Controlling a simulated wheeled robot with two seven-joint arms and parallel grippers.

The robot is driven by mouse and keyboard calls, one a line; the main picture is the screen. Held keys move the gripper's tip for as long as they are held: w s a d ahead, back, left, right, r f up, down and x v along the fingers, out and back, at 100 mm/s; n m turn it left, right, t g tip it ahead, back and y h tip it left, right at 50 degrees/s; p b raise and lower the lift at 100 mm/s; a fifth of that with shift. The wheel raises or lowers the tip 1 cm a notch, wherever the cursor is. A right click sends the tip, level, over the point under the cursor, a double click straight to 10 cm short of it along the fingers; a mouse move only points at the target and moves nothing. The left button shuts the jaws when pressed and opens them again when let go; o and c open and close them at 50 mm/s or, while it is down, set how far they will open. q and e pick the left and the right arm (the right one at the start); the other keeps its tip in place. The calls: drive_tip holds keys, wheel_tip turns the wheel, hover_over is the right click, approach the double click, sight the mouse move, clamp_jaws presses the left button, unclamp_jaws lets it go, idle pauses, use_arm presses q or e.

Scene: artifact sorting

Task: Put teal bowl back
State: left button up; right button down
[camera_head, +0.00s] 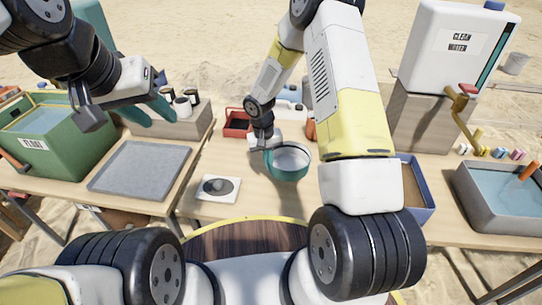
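The teal bowl (290,173), pale inside, is near the middle of the work table, its open side up. My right gripper (269,147) is at the bowl's left rim and appears shut on it. The fingertips are mostly hidden by the rim, and I cannot tell whether the bowl is clear of the table. My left gripper (150,114) is open and empty, its teal fingers apart above the left table, near the dark-lidded jars.
A white square pad with a dark disc (219,188) lies left of the bowl. A grey tray (140,168), green water bin (60,148) and red box (236,124) are left. A blue-rimmed tray (428,205), grey water basin (478,213) and white tank (440,55) are right.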

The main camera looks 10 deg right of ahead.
wheel_tip(320, 180, down, 8)
drive_tip(key=shift+r, duration=0.2)
drive_tip(key=c, duration=1.7)
unclamp_jaws()
wheel_tip(320, 180, up, 11)
drive_tip(key=a, duration=0.1)
wheel_tip(320, 180, up, 10)
drive_tip(key=t, duration=0.1)
hover_over(270, 183)
drive_tip(key=s+d+r+t, duration=0.1)
drive_tip(key=s+d+r, duration=0.15)
drive_tip(key=r, duration=0.35)
drive_tip(key=s+d+r, duration=0.1)
drive_tip(key=s+r, duration=0.3)
drive_tip(key=r, duration=0.2)
drive_tip(key=s+r+t+y, duration=0.1)
drive_tip(key=s+r, duration=0.3)
drive_tip(key=s, duration=0.2)
drive_tip(key=s+r+t+y, duration=0.1)
drive_tip(key=s+r, duration=0.3)
drive_tip(key=s, duration=0.1)
drive_tip(key=s+d+r+t+y, duration=0.1)
drive_tip(key=s+r+t, duration=0.1)
drive_tip(key=s+r, duration=0.2)
drive_tip(key=shift+s+r, duration=0.2)
drive_tip(key=shift+s, duration=1.1)
